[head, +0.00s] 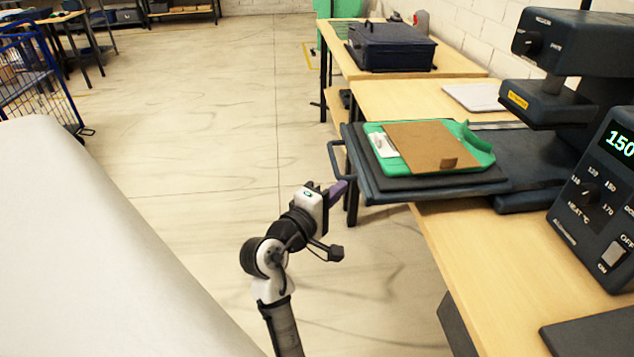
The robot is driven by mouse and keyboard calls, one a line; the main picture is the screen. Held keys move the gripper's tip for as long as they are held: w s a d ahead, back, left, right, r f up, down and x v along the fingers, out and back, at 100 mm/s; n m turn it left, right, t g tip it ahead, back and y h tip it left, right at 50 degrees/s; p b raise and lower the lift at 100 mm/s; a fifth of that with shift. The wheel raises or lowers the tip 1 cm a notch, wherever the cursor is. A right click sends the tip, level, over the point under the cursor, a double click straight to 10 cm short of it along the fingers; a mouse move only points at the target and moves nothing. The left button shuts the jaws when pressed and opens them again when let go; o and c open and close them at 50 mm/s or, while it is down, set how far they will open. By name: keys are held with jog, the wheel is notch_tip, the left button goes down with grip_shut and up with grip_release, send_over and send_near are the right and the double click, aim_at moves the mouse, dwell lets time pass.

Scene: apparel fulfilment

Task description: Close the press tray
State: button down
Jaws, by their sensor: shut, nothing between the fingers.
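The press tray (470,187) is a dark flat slab, pulled out to the left of the heat press (565,72) and overhanging the table edge. Its dark bar handle (334,160) sticks out on the tray's left side. A green item with a brown clipboard-like board (432,146) lies on the tray. My gripper (342,187) has purple fingers and is shut and empty. In the picture it is just below the handle, near the tray's left edge; I cannot tell whether it touches.
The control box (600,200) reads 150 at the right. A dark blue case (391,46) and a pale flat item (474,97) are on the tables behind. A blue cart (35,75) stands at the left. The floor left of the tables is clear.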

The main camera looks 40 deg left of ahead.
aim_at(412, 185)
jog(key=shift+w+d, duration=0.7)
jog(key=shift+w, duration=0.1)
jog(key=w+d+p, duration=0.1)
jog(key=w+d, duration=0.2)
jog(key=w+d+p, duration=0.2)
jog(key=w+d, duration=0.1)
jog(key=w, duration=0.1)
jog(key=w+d+p, duration=0.2)
jog(key=w+d, duration=0.1)
jog(key=shift+w+r, duration=0.15)
jog(key=shift+w, duration=0.1)
jog(key=shift+w+d+p, duration=0.35)
jog(key=shift+w+d, duration=0.05)
jog(key=shift+s+a, duration=0.1)
jog(key=shift+a, duration=0.05)
